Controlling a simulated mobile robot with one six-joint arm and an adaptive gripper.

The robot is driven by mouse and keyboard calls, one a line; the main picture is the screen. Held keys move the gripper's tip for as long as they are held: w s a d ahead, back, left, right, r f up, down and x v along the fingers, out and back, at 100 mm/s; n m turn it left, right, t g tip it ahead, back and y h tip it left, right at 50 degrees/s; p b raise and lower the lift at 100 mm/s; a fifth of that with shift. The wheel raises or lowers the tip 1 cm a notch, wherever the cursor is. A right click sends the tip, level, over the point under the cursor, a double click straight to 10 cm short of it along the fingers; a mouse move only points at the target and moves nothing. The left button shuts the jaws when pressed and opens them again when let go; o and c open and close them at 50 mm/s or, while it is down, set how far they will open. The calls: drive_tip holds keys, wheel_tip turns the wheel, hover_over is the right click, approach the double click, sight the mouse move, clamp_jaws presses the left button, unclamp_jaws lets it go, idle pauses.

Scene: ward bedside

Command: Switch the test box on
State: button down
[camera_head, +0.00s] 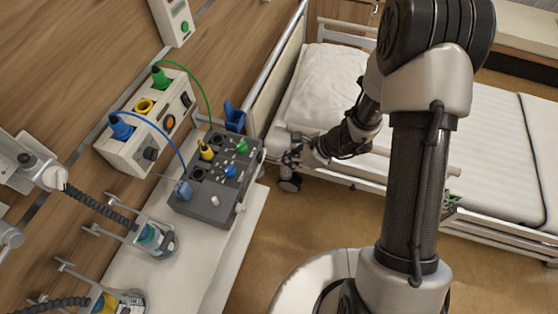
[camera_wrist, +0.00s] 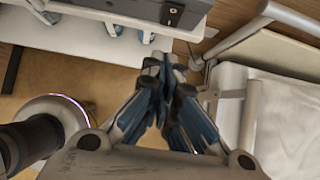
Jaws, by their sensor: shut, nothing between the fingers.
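The test box (camera_head: 201,212) is a dark grey box on a white shelf, with yellow, green and blue plugs and several small knobs on top. In the wrist view a grey box side (camera_wrist: 130,6), seemingly the test box, shows at the top edge.
A white wall unit (camera_head: 128,158) with coloured plugs stands left of the box; blue and green cables run from it. A blue holder (camera_head: 234,117) is behind the box. The bed (camera_head: 330,85) and its rails are close to my gripper. Bottles (camera_head: 158,240) hang in front.

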sight(260, 157)
drive_tip(key=p+v, duration=0.2)
drive_tip(key=v, duration=0.5)
drive_tip(key=shift+r, duration=0.45)
drive_tip(key=shift+w+d, duration=0.1)
drive_tip(key=s+d+f+m+t+y+b, duration=0.2)
drive_tip(key=f+m+y+b, duration=0.4)
drive_tip(key=m, duration=1.2)
wheel_tip(260, 157, down, 3)
drive_tip(key=shift+s+d+r+t+y, duration=0.1)
drive_tip(key=shift+s+d+t+y, duration=0.3)
drive_tip(key=shift+y, duration=0.8)
drive_tip(key=shift+w, duration=0.15)
drive_tip(key=b+x, duration=0.3)
drive_tip(key=x, duration=1.1)
drive_tip(key=shift+w+d+b, duration=0.1)
drive_tip(key=shift+b, duration=0.2)
